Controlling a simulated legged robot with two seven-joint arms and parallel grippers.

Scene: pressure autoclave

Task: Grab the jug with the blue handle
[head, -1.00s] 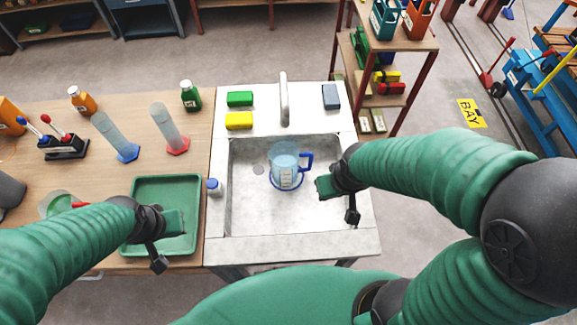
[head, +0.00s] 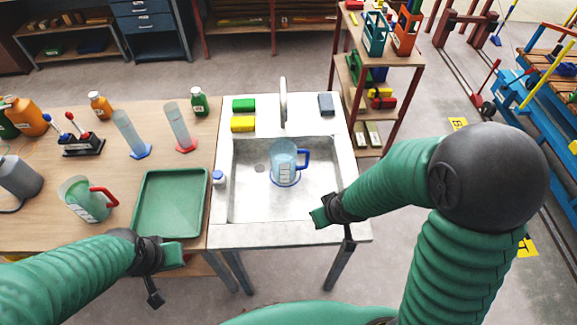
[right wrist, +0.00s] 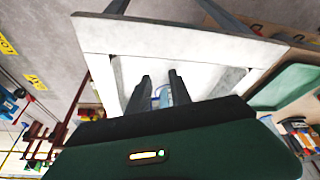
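The jug with the blue handle (head: 284,162) stands upright in the sink basin, its handle facing right. My right gripper (head: 319,217) is over the sink's front right rim, below and right of the jug in the head view, and apart from it. In the right wrist view its two dark fingers (right wrist: 160,78) are apart, with part of the jug (right wrist: 161,97) showing between them, largely hidden. My left gripper (head: 174,255) is by the table's front edge below the green tray; its finger opening cannot be made out.
A second jug with a red handle (head: 85,199) stands left of the green tray (head: 139,204). A small blue-capped bottle (head: 218,181) is at the sink's left rim. The tap (head: 283,100) rises behind the basin (head: 250,207). The basin around the jug is clear.

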